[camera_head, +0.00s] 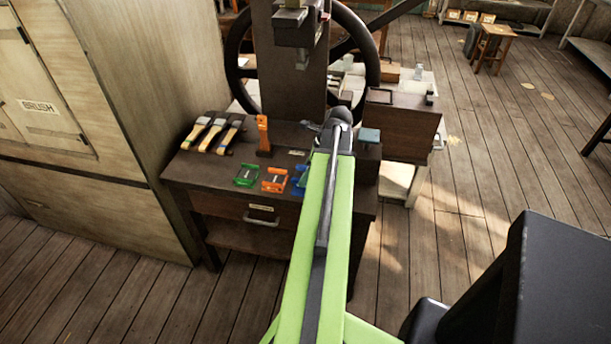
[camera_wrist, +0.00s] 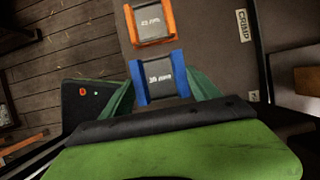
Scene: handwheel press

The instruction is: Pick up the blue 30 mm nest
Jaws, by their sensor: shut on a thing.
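The blue nest (camera_wrist: 159,77) has a grey middle plate marked with what reads as 30 mm, and it shows in the wrist view between the green fingers of my gripper (camera_wrist: 160,90). The fingers are shut on its two sides. In the head view only a sliver of the blue nest (camera_head: 298,180) shows beside my green arm, which hides the rest and my gripper. I cannot tell whether the nest is touching the bench or held just above it.
An orange nest (camera_wrist: 150,22) lies just beyond the blue one. A green nest (camera_head: 247,175) sits at the left on the dark bench (camera_head: 215,172). The press handwheel (camera_head: 238,60) rises at the back.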

